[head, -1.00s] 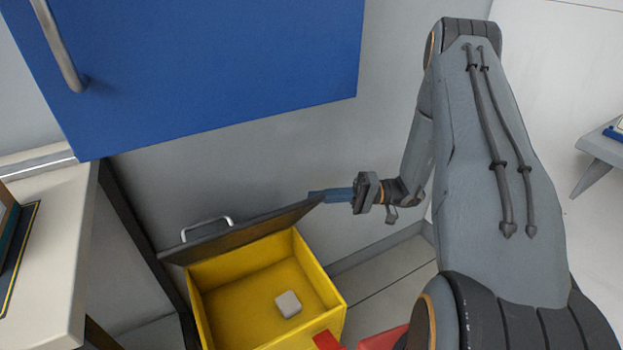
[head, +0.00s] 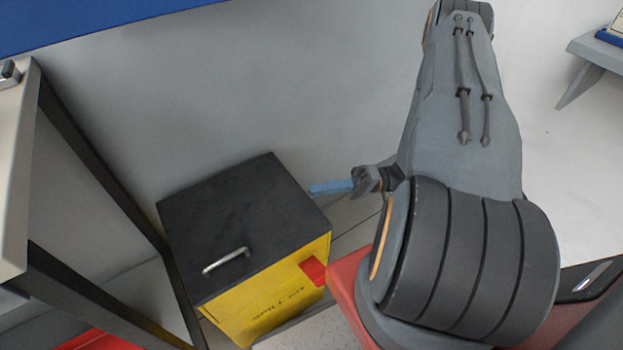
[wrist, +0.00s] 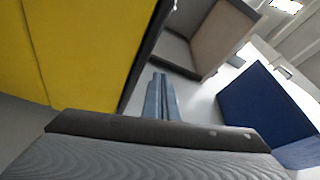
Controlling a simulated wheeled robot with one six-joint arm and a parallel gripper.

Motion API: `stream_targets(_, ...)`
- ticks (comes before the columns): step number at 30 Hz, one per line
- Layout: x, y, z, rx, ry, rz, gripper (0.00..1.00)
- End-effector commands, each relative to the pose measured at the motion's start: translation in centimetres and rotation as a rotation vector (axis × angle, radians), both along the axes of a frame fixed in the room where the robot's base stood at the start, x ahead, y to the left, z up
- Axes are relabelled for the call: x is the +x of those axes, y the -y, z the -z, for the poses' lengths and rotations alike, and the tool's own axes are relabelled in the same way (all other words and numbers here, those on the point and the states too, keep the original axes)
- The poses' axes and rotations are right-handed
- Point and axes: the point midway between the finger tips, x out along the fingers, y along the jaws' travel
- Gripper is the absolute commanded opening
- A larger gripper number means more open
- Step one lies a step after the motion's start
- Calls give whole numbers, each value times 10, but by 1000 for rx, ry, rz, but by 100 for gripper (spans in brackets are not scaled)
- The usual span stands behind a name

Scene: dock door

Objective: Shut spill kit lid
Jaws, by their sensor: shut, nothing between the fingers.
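The spill kit is a yellow box (head: 275,300) on the floor with a black lid (head: 235,215). The lid lies flat over the top of the box and hides its inside. A metal handle (head: 226,261) sits near the lid's front edge. My gripper (head: 312,189) is shut and empty, just off the lid's right side and apart from it in the head view. In the wrist view the blue fingers of my gripper (wrist: 161,78) are together, with the yellow box side (wrist: 75,50) at the left.
A table with dark legs (head: 105,185) stands left of the box. A grey wall (head: 280,90) is behind it. A red block (head: 313,271) is on the box's right front side. A grey bench (head: 595,50) is at the far right.

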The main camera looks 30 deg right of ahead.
Motion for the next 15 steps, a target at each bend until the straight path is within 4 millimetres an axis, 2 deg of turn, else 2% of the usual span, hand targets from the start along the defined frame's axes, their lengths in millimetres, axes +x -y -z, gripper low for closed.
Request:
stream_targets(1,-1,1,8,1,-1,4,0)
stream_targets(6,-3,4,21,0,-1,7,0)
stream_targets(15,-4,6,31,-5,-2,10,0)
